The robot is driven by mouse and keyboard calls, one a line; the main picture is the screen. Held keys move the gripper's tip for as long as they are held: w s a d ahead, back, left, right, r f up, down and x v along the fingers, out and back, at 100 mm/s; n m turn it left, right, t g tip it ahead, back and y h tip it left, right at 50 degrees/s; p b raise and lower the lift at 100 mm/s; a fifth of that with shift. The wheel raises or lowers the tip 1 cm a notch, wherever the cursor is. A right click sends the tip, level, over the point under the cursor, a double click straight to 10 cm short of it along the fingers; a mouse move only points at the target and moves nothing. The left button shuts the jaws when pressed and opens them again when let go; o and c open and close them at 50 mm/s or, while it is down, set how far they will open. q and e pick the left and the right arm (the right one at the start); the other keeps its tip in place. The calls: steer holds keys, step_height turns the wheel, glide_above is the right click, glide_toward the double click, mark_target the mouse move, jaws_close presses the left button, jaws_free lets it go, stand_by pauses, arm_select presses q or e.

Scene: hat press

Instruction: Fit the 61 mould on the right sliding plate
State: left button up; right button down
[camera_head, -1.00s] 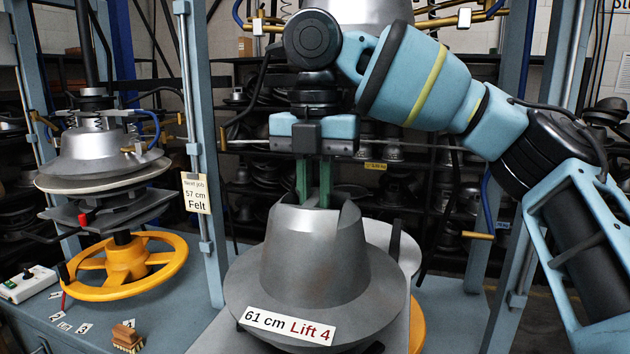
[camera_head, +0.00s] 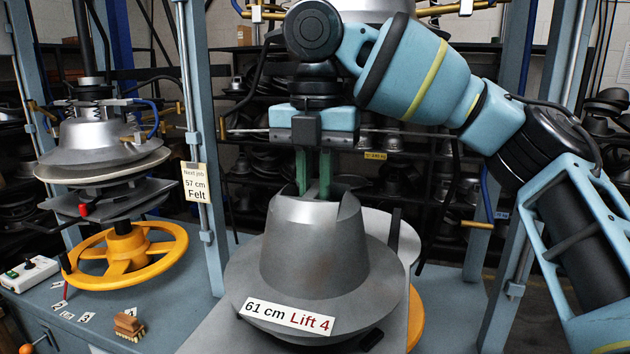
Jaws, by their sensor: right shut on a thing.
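The 61 mould (camera_head: 318,245) is a grey metal hat shape with a wide brim. Its front label reads "61 cm Lift 4". It is upright at the middle front, over the right sliding plate (camera_head: 215,335). I cannot tell whether its underside touches the plate. My right gripper (camera_head: 314,188) comes down from above with its green fingers in the slotted top of the crown. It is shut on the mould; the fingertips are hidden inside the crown. My left gripper is not in view.
Left stands another press with a grey mould (camera_head: 95,140) and a yellow handwheel (camera_head: 130,258). A post with a "57 cm Felt" note (camera_head: 195,183) stands between. A brush (camera_head: 129,325), number cards and a control box (camera_head: 28,272) lie on the bench. Shelves of moulds fill the back.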

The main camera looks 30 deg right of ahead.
steer(key=shift+f, duration=0.45)
stand_by(0.7)
steer(key=c, duration=1.3)
jaws_free()
steer(key=shift+s, duration=0.1)
steer(key=shift+f, duration=0.1)
steer(key=shift+f, duration=0.1)
steer(key=shift+r, duration=4)
